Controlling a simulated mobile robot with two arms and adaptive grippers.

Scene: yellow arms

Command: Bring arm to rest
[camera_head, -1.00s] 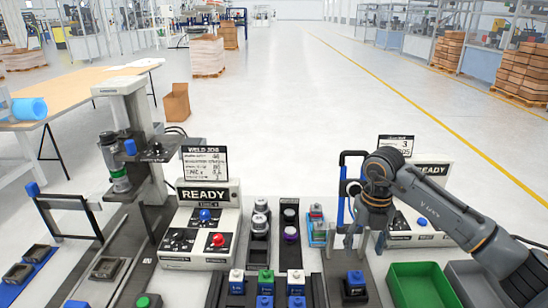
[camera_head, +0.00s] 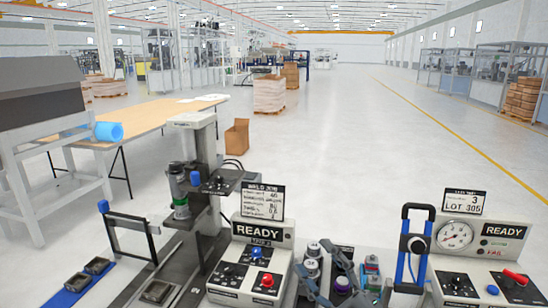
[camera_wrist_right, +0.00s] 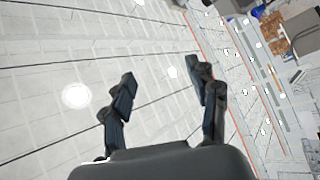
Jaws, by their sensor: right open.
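My right gripper (camera_head: 322,264) rises from the bottom edge of the head view, in front of the small parts between the two READY consoles. Its two dark fingers are spread, with nothing held between them. In the right wrist view the gripper (camera_wrist_right: 160,79) is also open and empty, against bright wall or ceiling panels with round lights. The rest of my right arm is below the head view. My left gripper is in neither view.
The weld console (camera_head: 255,255) with its red button stands left of my gripper. The gauge console (camera_head: 490,255) and blue-handled frame (camera_head: 403,265) stand right. A grey column press (camera_head: 200,150) is farther left. Open floor (camera_head: 340,150) lies beyond.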

